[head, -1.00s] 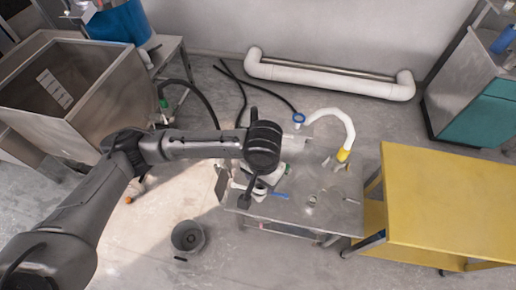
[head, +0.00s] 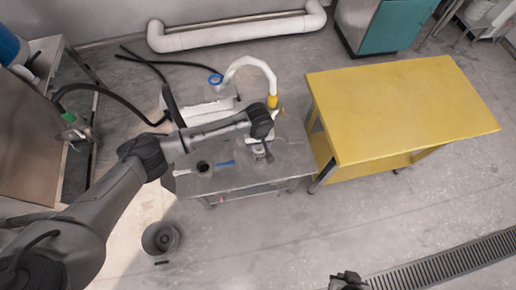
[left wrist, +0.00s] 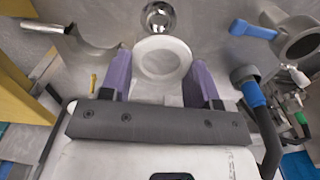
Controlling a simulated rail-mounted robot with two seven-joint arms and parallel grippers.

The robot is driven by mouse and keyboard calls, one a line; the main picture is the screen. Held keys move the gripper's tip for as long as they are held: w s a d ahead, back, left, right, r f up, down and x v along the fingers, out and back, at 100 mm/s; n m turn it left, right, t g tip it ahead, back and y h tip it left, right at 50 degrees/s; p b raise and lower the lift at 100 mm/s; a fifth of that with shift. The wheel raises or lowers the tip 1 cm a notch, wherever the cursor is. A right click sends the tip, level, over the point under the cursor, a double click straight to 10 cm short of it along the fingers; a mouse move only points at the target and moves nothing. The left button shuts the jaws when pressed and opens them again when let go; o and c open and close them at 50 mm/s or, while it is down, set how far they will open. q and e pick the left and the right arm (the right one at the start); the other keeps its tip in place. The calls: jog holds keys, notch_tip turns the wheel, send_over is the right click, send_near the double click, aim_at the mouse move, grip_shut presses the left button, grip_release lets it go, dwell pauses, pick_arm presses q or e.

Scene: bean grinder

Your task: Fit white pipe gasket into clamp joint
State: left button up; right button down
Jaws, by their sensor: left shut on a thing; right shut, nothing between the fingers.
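My left gripper (left wrist: 160,68) has purple fingers and is shut on the white ring gasket (left wrist: 163,77). The gasket is held with its round opening facing the camera. In the head view my left gripper (head: 263,152) is over the small grey table (head: 240,178); the gasket is too small to make out there. My right gripper (head: 347,280) is shut and empty at the bottom edge, only partly visible.
A curved metal pipe piece (left wrist: 84,50) lies at left in the left wrist view. The yellow table (head: 400,105) stands right of the grey table. A dark round bin (head: 160,238) stands on the floor.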

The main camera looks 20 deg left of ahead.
pick_arm(q)
jog(key=shift+d, duration=0.2)
jog(key=shift+a, duration=0.1)
jog(key=shift+r+p, duration=0.2)
jog(key=shift+p, duration=0.65)
jog(key=shift+f+b, duration=1.15)
jog(key=shift+f, duration=1.9)
